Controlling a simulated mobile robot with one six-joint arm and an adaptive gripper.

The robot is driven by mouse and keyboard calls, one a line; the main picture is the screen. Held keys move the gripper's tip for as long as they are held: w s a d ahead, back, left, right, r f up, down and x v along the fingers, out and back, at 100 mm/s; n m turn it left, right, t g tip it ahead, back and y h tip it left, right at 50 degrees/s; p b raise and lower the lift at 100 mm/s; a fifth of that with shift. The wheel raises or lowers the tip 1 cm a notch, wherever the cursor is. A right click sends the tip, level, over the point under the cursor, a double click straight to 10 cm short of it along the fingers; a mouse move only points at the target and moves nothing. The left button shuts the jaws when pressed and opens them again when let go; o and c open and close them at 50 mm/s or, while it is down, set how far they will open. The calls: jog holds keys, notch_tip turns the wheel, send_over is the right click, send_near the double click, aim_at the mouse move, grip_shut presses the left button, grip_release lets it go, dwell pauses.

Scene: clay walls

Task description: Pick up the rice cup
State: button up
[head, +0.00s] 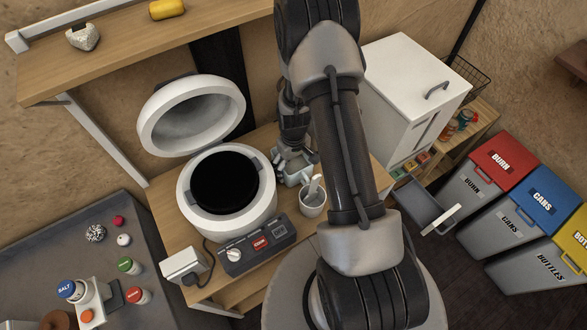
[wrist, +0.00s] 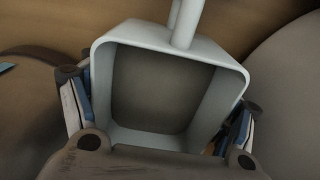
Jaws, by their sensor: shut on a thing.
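The rice cup is a pale, square, open-topped cup with a handle; in the wrist view the cup (wrist: 118,137) fills the middle, its handle rising to the top edge. Its inside looks dark and empty. My gripper (wrist: 160,110) has a finger on each side of the cup and is shut on it. In the head view my gripper (head: 292,158) is beside the rice cooker, with the cup (head: 297,177) partly hidden under it. I cannot tell whether the cup still touches the counter.
The open rice cooker (head: 183,205) stands just left, its lid (head: 160,135) raised. A white container with a spatula (head: 313,205) is close in front. A control box (head: 260,245) sits before the cooker. A white cabinet (head: 410,80) stands right, and a shelf (head: 130,50) is upper left.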

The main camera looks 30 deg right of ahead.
jog(key=shift+f, duration=0.85)
jog(key=shift+f+b, duration=0.25)
jog(key=shift+b, duration=0.05)
jog(key=o, duration=1.4)
jog(key=shift+r, duration=0.1)
jog(key=shift+c, duration=0.2)
